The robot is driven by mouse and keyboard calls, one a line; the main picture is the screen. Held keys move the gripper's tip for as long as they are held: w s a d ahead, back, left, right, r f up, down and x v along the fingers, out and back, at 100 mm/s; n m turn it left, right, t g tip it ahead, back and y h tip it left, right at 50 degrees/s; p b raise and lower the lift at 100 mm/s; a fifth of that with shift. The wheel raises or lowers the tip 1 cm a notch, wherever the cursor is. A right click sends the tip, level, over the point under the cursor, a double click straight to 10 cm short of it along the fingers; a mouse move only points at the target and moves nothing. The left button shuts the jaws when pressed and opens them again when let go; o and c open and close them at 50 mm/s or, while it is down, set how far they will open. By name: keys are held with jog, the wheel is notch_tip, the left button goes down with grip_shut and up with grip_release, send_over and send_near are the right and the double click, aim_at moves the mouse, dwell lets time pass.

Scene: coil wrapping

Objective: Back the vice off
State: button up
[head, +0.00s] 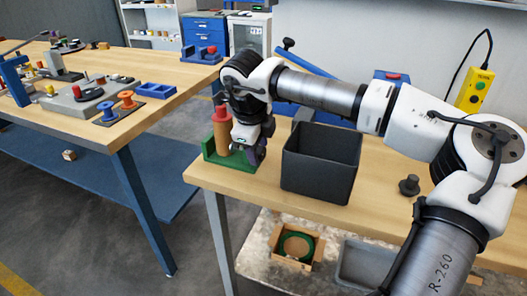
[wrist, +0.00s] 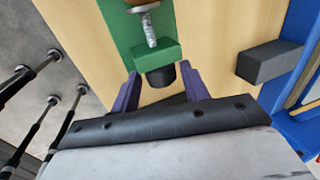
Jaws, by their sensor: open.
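The green vice (head: 238,162) sits at the left corner of the near wooden bench. A tan cylinder with a red top (head: 222,136) stands upright at it. In the wrist view, the vice's green end block (wrist: 155,55) carries a threaded metal screw (wrist: 150,30) with a round metal pad at its far end. A dark knob (wrist: 161,77) sits on the near side of that block. My gripper (wrist: 160,71) is open, with one purple finger on each side of the knob; I cannot tell whether they touch it. In the head view my gripper (head: 258,153) is at the vice's right side.
A dark open bin (head: 320,165) stands just right of the vice. A black block (wrist: 268,62) and blue part lie to the right in the wrist view. A small dark knob-shaped piece (head: 409,185) lies farther right. The bench's left edge is close to the vice.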

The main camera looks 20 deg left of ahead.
jog(key=r+g+p, duration=0.1)
jog(key=p, duration=0.1)
jog(key=shift+w+p, duration=0.15)
jog(key=shift+p, duration=0.2)
jog(key=g+p, duration=0.1)
jog(key=p, duration=0.1)
jog(key=shift+w+g+p, duration=0.15)
jog(key=shift+g+p, duration=0.15)
jog(key=shift+p, duration=0.1)
jog(key=shift+f+g+p, duration=0.15)
jog(key=shift+g+p, duration=0.15)
jog(key=shift+p, duration=0.05)
jog(key=shift+w+f, duration=0.1)
jog(key=shift+f, duration=0.2)
jog(key=shift+w+r+g+p, duration=0.1)
jog(key=shift+r+g+p, duration=0.25)
jog(key=shift+p, duration=0.45)
jog(key=g+p, duration=0.2)
jog(key=p, duration=0.1)
jog(key=shift+w, duration=0.15)
jog(key=shift+w+f+g+p, duration=0.1)
jog(key=shift+f+g+p, duration=0.1)
jog(key=shift+g+p, duration=0.5)
jog(key=shift+f, duration=0.25)
